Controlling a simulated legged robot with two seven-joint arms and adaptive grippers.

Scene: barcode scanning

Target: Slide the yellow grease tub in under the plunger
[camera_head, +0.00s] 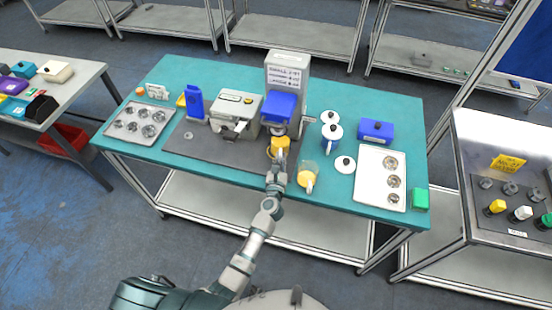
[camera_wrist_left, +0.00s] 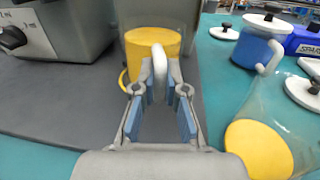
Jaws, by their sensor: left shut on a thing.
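A yellow tub (camera_head: 279,143) stands on the dark mat at the foot of the grey dispensing machine (camera_head: 286,68), close below its blue head (camera_head: 281,107). The plunger itself is hard to make out. My left gripper (camera_head: 277,163) is at the tub's near side. In the left wrist view the yellow tub (camera_wrist_left: 150,42) looks upright. My left gripper (camera_wrist_left: 160,92) is shut on its pale upright handle (camera_wrist_left: 160,72). The tub's far side and its exact alignment under the plunger are hidden. My right gripper is not in view.
A clear jug with yellow content (camera_head: 307,180) stands just right of my gripper, also in the wrist view (camera_wrist_left: 258,150). A blue-and-white canister (camera_head: 331,136) and white lids are to the right. A grey machine (camera_head: 236,106) stands left. The mat's front left (camera_head: 215,150) is clear.

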